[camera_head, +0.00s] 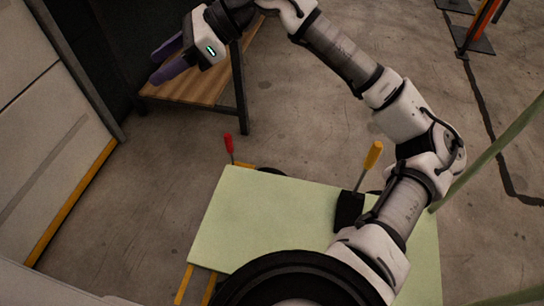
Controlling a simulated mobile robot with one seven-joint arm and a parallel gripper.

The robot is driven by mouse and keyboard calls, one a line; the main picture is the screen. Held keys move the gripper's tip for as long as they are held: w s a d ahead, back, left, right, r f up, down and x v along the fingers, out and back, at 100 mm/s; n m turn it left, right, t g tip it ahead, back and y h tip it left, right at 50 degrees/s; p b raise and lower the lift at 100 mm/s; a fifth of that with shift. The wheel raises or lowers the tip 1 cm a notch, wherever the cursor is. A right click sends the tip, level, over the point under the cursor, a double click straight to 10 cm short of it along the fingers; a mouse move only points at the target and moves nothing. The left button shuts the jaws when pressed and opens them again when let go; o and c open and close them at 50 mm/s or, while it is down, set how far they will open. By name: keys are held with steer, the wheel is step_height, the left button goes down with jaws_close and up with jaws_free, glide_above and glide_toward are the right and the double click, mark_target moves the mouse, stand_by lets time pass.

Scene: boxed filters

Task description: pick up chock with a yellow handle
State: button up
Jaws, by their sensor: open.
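The chock with a yellow handle (348,211) is a black block with a thin rod rising from it, tipped by a yellow grip (373,154). It appears on the pale green board, right of the board's middle, and my arm partly covers its right side. My gripper (163,66) has purple fingers and is open and empty. It is at the upper left, in front of the wooden bench, well away from the chock.
A red handle (228,143) on a rod stands behind the pale green board (250,225); its base is hidden. A wooden bench (205,85) with dark legs stands at upper left. A panelled wall (40,130) is at left. Bare concrete floor lies between wall and board.

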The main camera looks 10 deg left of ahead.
steer(key=w+d+f+m+t+h+b, duration=0.2)
steer(key=w+d+f+t+h+b, duration=0.15)
steer(key=w+d+f, duration=0.75)
steer(key=m+t+h+b, duration=0.3)
steer(key=m+h+b, duration=0.1)
steer(key=h, duration=0.4)
glide_above(378, 144)
steer(key=a, duration=0.1)
step_height(378, 144, down, 4)
steer(key=f, duration=0.1)
steer(key=shift+g, duration=0.25)
steer(key=f, duration=0.2)
steer(key=f+b, duration=0.1)
steer(key=f, duration=0.2)
steer(key=f+b, duration=0.1)
steer(key=f, duration=0.2)
steer(key=shift+w+d, duration=0.25)
steer(key=f+b, duration=0.1)
steer(key=f, duration=0.2)
steer(key=f+b, duration=0.1)
steer(key=f, duration=0.1)
steer(key=shift+s+d+f+b, duration=0.15)
steer(key=shift+s+d+b, duration=0.15)
steer(key=shift+d+b, duration=0.05)
jaws_close()
